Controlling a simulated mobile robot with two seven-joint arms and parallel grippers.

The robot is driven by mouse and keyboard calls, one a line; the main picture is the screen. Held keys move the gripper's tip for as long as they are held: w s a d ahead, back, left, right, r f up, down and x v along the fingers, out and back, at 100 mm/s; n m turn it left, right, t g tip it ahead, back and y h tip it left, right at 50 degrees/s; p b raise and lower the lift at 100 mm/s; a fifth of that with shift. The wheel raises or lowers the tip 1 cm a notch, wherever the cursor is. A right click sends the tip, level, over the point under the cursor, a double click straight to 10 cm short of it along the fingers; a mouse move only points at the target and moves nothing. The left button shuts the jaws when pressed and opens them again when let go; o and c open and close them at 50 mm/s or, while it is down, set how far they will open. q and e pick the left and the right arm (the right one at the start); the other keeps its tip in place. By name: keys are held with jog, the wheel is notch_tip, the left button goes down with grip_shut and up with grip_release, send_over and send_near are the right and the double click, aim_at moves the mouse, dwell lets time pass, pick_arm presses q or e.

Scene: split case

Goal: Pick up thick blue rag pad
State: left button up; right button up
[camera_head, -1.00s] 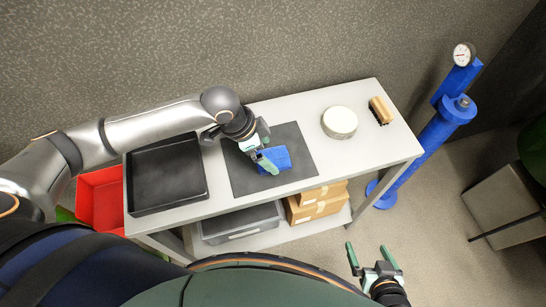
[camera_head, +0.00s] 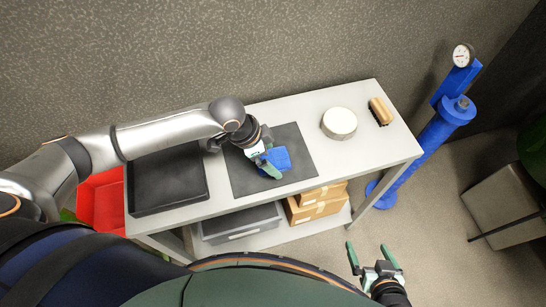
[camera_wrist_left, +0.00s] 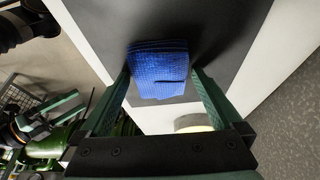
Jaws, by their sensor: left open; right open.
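The thick blue rag pad (camera_head: 277,160) lies on a dark mat (camera_head: 293,137) on the table. In the left wrist view the blue rag pad (camera_wrist_left: 158,70) shows folded layers and lies between and ahead of my left fingers. My left gripper (camera_head: 265,166) is over the pad in the head view, hiding part of it. In the left wrist view my left gripper (camera_wrist_left: 160,97) is open, with one finger on each side of the pad. Whether the fingers touch it, I cannot tell. My right gripper (camera_head: 373,256) is open and empty, off the table's front side.
A black tray (camera_head: 167,204) is on the table's left part. A round white object (camera_head: 339,122) and a wooden brush (camera_head: 380,111) are at the right. A red bin (camera_head: 101,205) stands left of the table. Boxes (camera_head: 318,205) and a grey bin (camera_head: 240,226) are on the lower shelf.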

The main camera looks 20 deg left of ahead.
pick_arm(q)
jog(key=c, duration=1.1)
jog(key=shift+o, duration=0.2)
